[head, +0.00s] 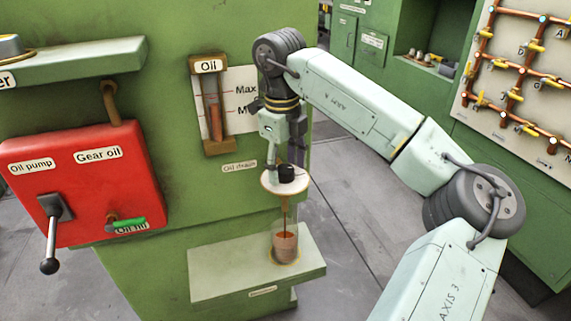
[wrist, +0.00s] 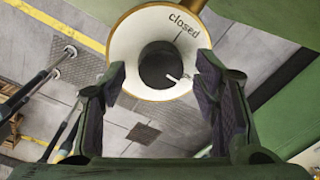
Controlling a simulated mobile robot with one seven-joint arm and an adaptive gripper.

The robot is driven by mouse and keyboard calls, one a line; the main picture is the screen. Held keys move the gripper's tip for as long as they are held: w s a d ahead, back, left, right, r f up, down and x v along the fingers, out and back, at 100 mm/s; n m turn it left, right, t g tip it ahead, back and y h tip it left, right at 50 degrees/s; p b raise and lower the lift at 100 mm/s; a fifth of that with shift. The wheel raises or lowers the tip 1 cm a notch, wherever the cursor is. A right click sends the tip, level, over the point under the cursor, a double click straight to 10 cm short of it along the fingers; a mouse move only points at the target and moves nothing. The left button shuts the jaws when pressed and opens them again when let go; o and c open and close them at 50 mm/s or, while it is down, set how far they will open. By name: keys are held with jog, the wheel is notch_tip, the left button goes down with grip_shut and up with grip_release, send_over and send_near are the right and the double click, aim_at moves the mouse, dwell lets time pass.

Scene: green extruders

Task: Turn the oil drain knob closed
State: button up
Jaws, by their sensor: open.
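The black oil drain knob (head: 286,172) sits on a round white dial (head: 270,184) with a gold rim, below the "Oil drain" label. In the wrist view the dial (wrist: 122,50) reads "closed" near its top right. The white pointer mark on the knob (wrist: 155,68) points to the lower right, away from that word. A thin dark stream falls from the drain into a glass (head: 285,245) holding brown oil. My gripper (head: 284,156) is open just above the knob. In the wrist view its fingers (wrist: 161,72) are on either side of the knob, with gaps showing.
A green shelf (head: 220,275) carries the glass. An oil gauge (head: 213,110) is on the green wall behind. A red gear oil box (head: 90,175) with a lever (head: 50,235) juts out at left. Pipes with yellow valves (head: 525,75) are at far right.

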jog(key=shift+f, duration=0.25)
jog(key=shift+c, duration=0.6)
jog(key=c, duration=1.1)
jog(key=shift+o, duration=0.2)
